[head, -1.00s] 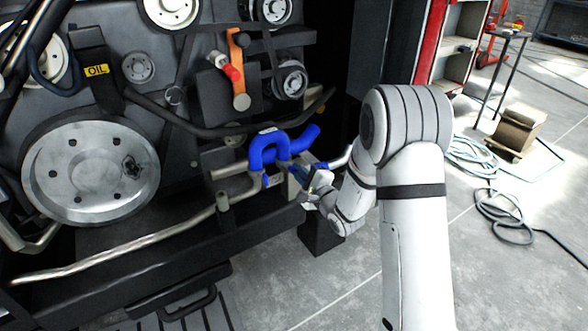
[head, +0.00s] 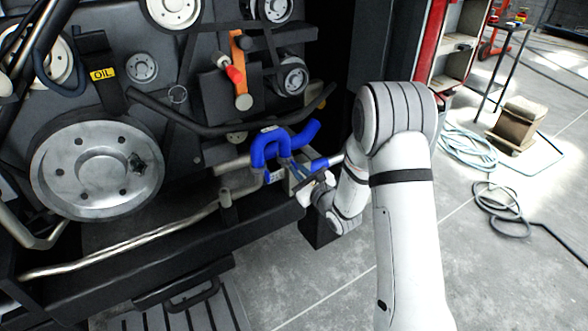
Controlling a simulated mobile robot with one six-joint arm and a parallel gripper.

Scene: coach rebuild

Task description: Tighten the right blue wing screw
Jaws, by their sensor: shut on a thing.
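A bright blue bent hose (head: 284,143) arches over the metal pipes at the lower right of the engine in the head view. My gripper (head: 297,174) is just below it, reaching in from the right. It is shut, apparently on the right blue wing screw, which is small and mostly hidden by the jaws. A blue piece (head: 320,163) shows just right of the jaws, beside a pale pipe end; I cannot tell whether it belongs to the screw. A smaller blue part (head: 267,177) shows left of the gripper, under the hose.
A large grey pulley (head: 95,170) fills the left side. A long metal pipe (head: 130,250) runs along the lower engine edge. An orange lever with a red knob (head: 235,74) is above the hose. Open floor with hoses (head: 500,208) and a box (head: 520,124) lies at right.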

